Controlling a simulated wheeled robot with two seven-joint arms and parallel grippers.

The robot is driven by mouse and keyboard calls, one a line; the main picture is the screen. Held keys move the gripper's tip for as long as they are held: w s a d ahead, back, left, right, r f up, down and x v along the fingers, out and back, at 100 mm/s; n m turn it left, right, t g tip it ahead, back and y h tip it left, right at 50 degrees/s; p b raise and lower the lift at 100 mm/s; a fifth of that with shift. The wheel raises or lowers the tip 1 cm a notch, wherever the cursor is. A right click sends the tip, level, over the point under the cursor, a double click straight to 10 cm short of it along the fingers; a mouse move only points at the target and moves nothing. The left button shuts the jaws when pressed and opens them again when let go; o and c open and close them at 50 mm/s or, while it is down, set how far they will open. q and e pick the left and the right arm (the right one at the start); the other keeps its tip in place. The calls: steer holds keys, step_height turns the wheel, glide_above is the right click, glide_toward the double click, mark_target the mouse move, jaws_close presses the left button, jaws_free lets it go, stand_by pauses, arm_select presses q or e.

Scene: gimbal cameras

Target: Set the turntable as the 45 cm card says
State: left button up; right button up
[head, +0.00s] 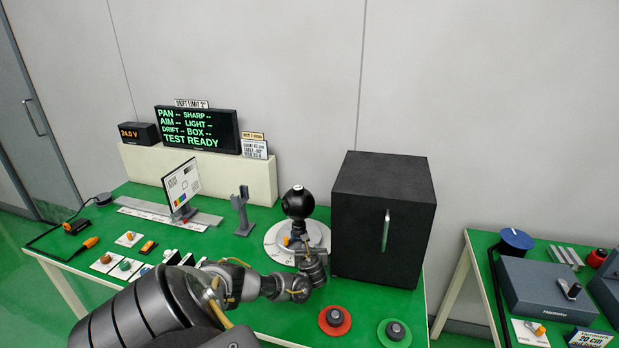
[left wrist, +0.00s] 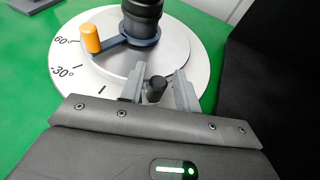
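The turntable (head: 279,243) is a white round dial on the green bench, with a black ball-shaped device (head: 298,203) standing on it. In the left wrist view its dial (left wrist: 72,72) shows 60 and 30° marks, and an orange knob (left wrist: 91,39) on a blue-grey lever lies near the 60 side. My left gripper (head: 313,262) is at the dial's front right edge. In the left wrist view its fingers (left wrist: 160,72) are apart, on either side of a small black knob (left wrist: 157,88), with a gap showing. A small white card (head: 254,149) stands on the ledge; its print is too small to read surely. My right gripper is not in view.
A large black box (head: 383,220) stands close to the right of the turntable. A grey forked stand (head: 241,210) and a tilted chart (head: 182,187) are to the left. Red (head: 335,320) and green (head: 394,332) buttons sit in front. The display (head: 197,128) reads TEST READY.

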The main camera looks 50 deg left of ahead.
arm_select(q)
steer(key=shift+o, duration=0.5)
steer(key=p+v, duration=0.2)
steer(key=v, duration=0.8)
steer(key=shift+s+d+r, duration=0.15)
steer(key=shift+s+d, duration=0.05)
steer(key=shift+d, duration=0.1)
